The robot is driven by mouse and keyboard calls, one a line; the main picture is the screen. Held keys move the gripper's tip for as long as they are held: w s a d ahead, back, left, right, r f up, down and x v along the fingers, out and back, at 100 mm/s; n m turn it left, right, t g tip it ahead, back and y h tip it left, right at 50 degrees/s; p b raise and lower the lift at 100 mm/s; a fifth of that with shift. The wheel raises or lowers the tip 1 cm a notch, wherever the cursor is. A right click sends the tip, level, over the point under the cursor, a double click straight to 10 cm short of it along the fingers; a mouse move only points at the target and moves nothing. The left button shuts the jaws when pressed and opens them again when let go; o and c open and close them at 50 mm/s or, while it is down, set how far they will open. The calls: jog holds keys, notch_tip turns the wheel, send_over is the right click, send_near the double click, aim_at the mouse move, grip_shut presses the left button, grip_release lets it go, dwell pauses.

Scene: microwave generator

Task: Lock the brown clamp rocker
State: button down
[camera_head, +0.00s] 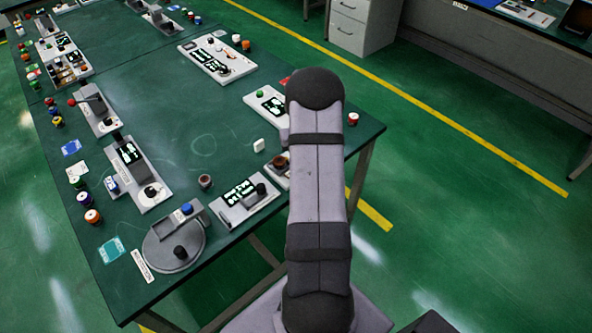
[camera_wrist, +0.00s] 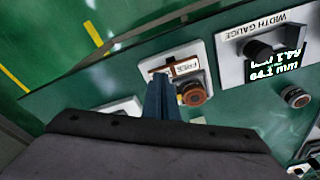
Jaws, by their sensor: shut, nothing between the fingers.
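In the wrist view a pale plate (camera_wrist: 204,53) carries a brown bar (camera_wrist: 153,69), a small label that seems to read FREE (camera_wrist: 184,67), and a round brown knob (camera_wrist: 194,94). I cannot tell which brown part is the clamp rocker. My gripper (camera_wrist: 160,80) is shut and empty, its dark blue fingers reaching over the plate, left of the knob and close to the bar. Contact cannot be made out.
A width gauge (camera_wrist: 262,48) with a lit display stands to the right in the wrist view. A small round grey-brown part (camera_wrist: 295,96) lies near it. In the head view several other devices line the green table (camera_head: 190,110), whose middle is mostly clear.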

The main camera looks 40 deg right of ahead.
jog(key=shift+f, duration=0.15)
notch_tip(320, 180, up, 7)
jog(key=p, duration=0.4)
jog(key=shift+p, duration=0.4)
dwell(0.6)
jog(key=s+a+f+m+g+y, duration=0.2)
jog(key=s+a+g+y, duration=0.15)
jog(key=s+a, duration=1.2)
jog(key=s+a+r+n+h, duration=0.2)
jog(key=s+a+r+n, duration=0.35)
jog(key=a, duration=0.55)
jog(key=w+a+r+n+t, duration=0.2)
jog(key=w+a+r, duration=0.2)
jog(key=a+r, duration=0.2)
jog(key=shift+a+r+h, duration=0.35)
jog(key=shift+r, duration=0.15)
